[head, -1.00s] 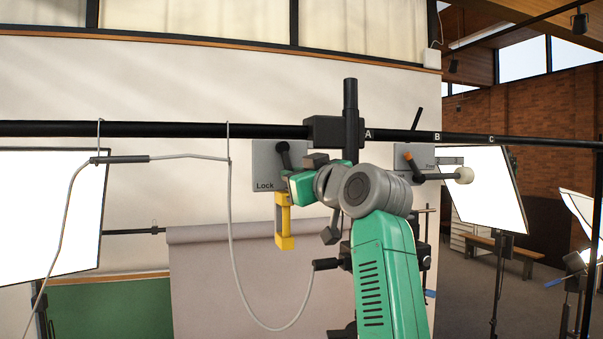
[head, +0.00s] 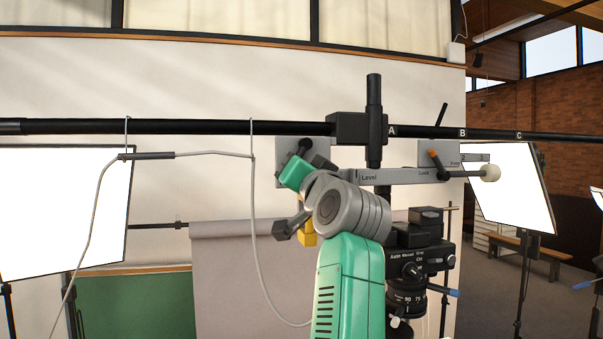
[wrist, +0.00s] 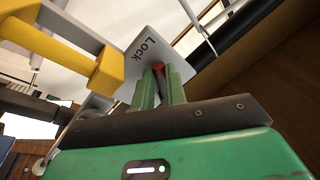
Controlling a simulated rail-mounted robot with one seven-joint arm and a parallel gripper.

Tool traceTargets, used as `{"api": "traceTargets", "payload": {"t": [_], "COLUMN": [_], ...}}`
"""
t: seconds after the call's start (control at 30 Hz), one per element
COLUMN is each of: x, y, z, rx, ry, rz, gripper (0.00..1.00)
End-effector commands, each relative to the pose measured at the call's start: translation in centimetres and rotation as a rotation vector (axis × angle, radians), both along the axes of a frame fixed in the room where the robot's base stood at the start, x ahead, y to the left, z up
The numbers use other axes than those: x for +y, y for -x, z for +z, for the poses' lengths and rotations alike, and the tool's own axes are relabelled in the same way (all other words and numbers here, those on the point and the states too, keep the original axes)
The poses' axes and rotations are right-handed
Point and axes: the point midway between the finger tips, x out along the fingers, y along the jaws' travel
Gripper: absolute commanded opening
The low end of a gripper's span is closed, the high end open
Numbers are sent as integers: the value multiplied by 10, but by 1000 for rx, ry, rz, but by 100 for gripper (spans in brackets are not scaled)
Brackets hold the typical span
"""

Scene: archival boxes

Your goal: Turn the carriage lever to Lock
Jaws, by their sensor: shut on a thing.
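The carriage lever shows in the wrist view as a dark lever with a red end (wrist: 158,68), in front of a pale grey plate (wrist: 138,58) marked "Lock". My gripper (wrist: 160,82) is shut on this lever, with one green finger on each side of it. In the head view the grey plate (head: 285,149) hangs under the black rail, with a black pivot knob (head: 305,145) on it. My wrist and gripper hide its lower part, the lettering and most of the lever, so its exact angle cannot be told.
A yellow bracket (wrist: 104,72) is close beside my gripper. A second plate (head: 430,151) with an orange-tipped lever is to the right. A camera (head: 410,262) hangs below a grey bar marked "Level" (head: 400,176). A loose cable (head: 253,220) hangs at the left.

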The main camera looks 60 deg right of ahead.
Motion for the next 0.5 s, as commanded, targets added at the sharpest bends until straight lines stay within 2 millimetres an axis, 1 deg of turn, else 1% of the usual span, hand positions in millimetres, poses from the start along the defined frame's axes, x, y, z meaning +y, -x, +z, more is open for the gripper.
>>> {"api": "traceTargets", "payload": {"t": [0.2,0.5], "x": [2,3], "y": [-1,-2], "z": [3,4], "rx": [-44,-58], "ry": [-41,-56], "rz": [0,0], "gripper": [0,0]}}
